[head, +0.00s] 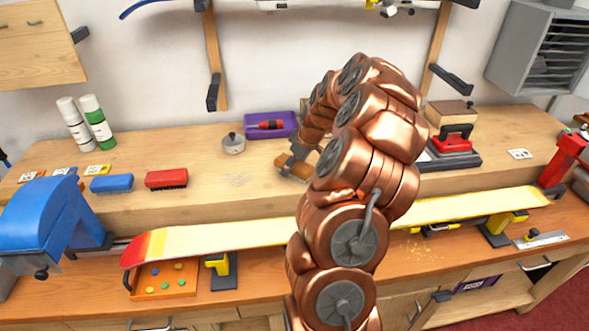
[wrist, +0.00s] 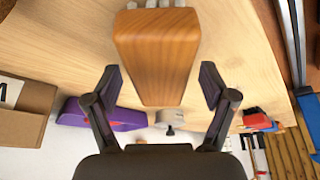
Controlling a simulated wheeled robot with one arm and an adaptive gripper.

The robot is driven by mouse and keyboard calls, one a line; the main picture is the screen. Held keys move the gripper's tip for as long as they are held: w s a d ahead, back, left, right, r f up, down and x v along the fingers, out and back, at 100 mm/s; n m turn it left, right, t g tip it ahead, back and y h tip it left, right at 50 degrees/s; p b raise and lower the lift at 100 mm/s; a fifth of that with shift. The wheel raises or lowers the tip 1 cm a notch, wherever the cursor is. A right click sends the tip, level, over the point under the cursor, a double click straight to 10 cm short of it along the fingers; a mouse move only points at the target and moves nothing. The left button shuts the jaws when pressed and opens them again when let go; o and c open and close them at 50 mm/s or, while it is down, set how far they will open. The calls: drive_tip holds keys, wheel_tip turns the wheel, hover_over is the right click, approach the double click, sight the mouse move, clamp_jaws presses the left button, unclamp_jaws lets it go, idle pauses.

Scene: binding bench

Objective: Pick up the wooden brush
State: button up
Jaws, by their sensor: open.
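The wooden brush (wrist: 155,55) shows large in the wrist view, a brown wood-grained block with pale bristle tufts at its top edge. In the head view the brush (head: 290,166) is a small brown block on the raised bench level, partly hidden by my gripper. My gripper (wrist: 158,84) is open, with one finger on each side of the brush's near end in the wrist view. No contact shows; the exact gap in depth is hard to tell. In the head view my gripper (head: 300,156) is right at the brush, mostly hidden by my arm.
A purple tray (head: 284,118) with a red tool and a small metal pot (head: 233,147) stand close by. A red brush (head: 166,179) and a blue brush (head: 111,184) lie to the left. A yellow ski (head: 220,237) runs along the front. A red iron (head: 451,144) stands right.

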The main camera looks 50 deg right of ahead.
drive_tip(key=shift+f+b, duration=0.15)
drive_tip(key=shift+b, duration=0.25)
idle(0.5)
drive_tip(key=c, duration=1.4)
drive_tip(key=shift+r+p, duration=0.3)
drive_tip(key=shift+p, duration=0.3)
drive_tip(key=shift+r+p, duration=0.15)
drive_tip(key=shift+p, duration=0.15)
drive_tip(key=shift+w+r+b, duration=0.1)
drive_tip(key=shift+r+b, duration=0.15)
drive_tip(key=shift+b, duration=0.3)
wheel_tip(320, 180, up, 9)
drive_tip(key=b, duration=0.3)
drive_tip(key=shift+r, duration=0.1)
